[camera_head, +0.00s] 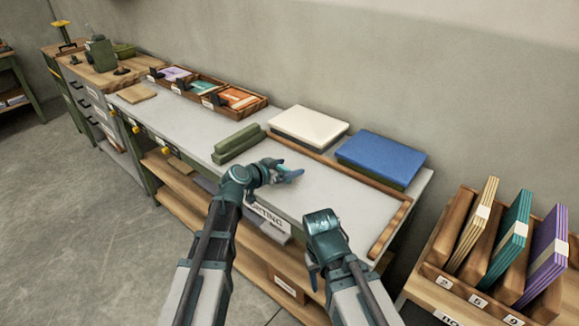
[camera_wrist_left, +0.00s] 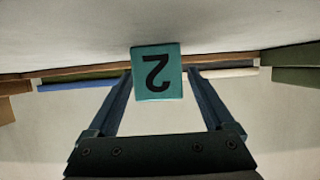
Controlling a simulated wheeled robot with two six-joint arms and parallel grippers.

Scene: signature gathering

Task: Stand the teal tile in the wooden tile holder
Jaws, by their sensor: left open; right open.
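In the head view my left gripper (camera_head: 286,173) is low over the grey table top, and the tile is hard to make out. My right gripper (camera_head: 314,280) hangs in front of the table edge, open, with no tile seen in it.
A wooden tray (camera_head: 262,102) holds coloured cards. A numbered wooden rack (camera_head: 447,283) with folders stands at right. The table's middle left (camera_head: 185,118) is clear.

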